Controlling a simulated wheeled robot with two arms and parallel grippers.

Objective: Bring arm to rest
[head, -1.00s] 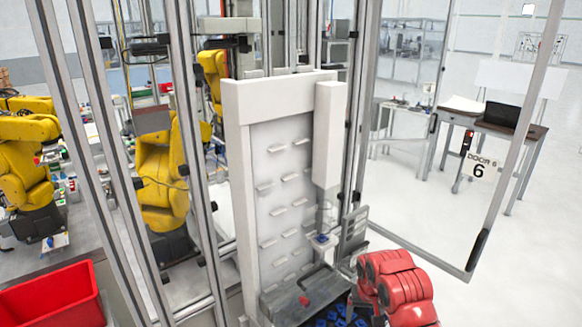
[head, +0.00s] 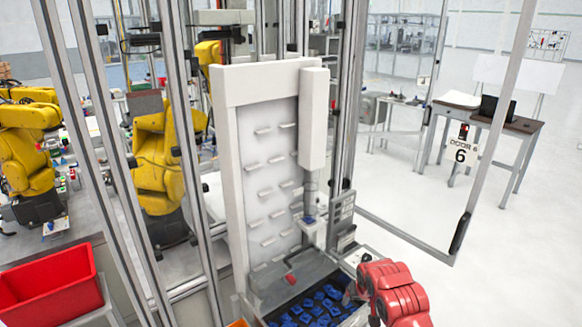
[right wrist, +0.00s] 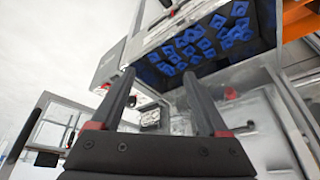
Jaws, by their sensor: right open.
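My right arm (head: 393,292), with red links, comes in at the bottom right of the head view, beside the front right corner of a grey bin (head: 262,298). Its gripper is hard to make out there. In the right wrist view my right gripper (right wrist: 160,84) shows two dark fingers spread apart with nothing between them. The bin of blue parts (right wrist: 205,38) lies beyond the fingertips in that view, and the fingers appear apart from it. My left arm and gripper do not show.
A tall white machine panel with small ledges (head: 268,170) stands behind the bin. A red crate (head: 50,287) is at lower left, and yellow robot arms (head: 160,165) stand behind the frame posts.

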